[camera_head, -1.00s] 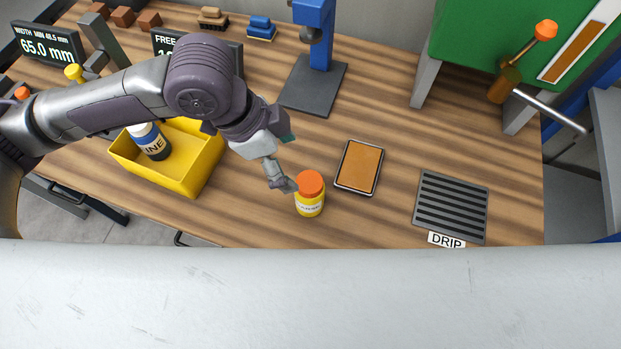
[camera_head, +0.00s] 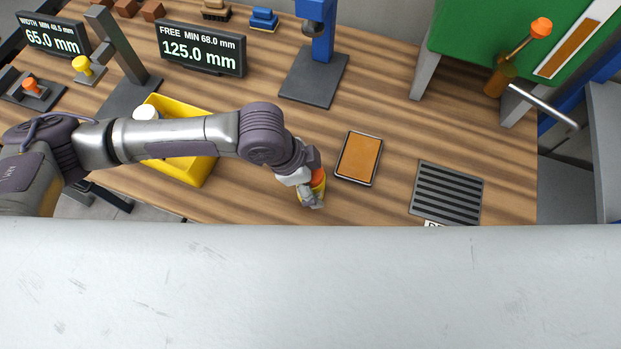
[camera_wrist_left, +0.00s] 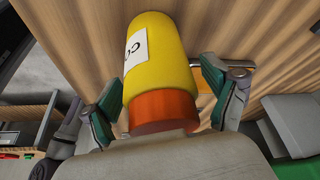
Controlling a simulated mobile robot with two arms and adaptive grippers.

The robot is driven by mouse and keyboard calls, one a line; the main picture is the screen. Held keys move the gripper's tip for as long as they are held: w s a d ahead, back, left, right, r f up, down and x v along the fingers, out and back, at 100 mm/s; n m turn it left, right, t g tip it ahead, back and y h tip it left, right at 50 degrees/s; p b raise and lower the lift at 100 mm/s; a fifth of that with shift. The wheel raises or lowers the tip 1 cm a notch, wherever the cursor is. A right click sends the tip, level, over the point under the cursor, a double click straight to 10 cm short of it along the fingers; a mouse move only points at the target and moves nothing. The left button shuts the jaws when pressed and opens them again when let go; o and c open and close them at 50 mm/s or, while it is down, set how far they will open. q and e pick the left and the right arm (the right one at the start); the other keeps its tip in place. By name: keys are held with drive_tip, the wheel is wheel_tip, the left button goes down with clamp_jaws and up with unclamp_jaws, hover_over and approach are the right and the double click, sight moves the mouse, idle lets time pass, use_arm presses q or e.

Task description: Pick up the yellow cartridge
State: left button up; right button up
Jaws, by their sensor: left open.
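The yellow cartridge (camera_wrist_left: 158,62) has an orange cap and a white label. It stands on the wooden table, and in the head view (camera_head: 319,188) my left gripper partly hides it. My left gripper (camera_head: 314,200) is open around the cartridge. In the left wrist view, the gripper's two green-padded fingers (camera_wrist_left: 168,98) stand on either side of the orange cap, with a visible gap at least on the right side. My right gripper is not in view.
An orange pad (camera_head: 359,158) lies just right of the cartridge, and a slotted drip grate (camera_head: 446,193) lies farther right. A yellow bin (camera_head: 190,170) stands on the left under my arm. A blue press (camera_head: 316,75) stands behind. Bare table lies between these.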

use_arm(q)
drive_tip(key=shift+d+f, duration=0.15)
drive_tip(key=shift+f, duration=0.3)
drive_tip(key=shift+c, duration=0.3)
drive_tip(key=c, duration=1.4)
drive_tip(key=shift+r, duration=0.2)
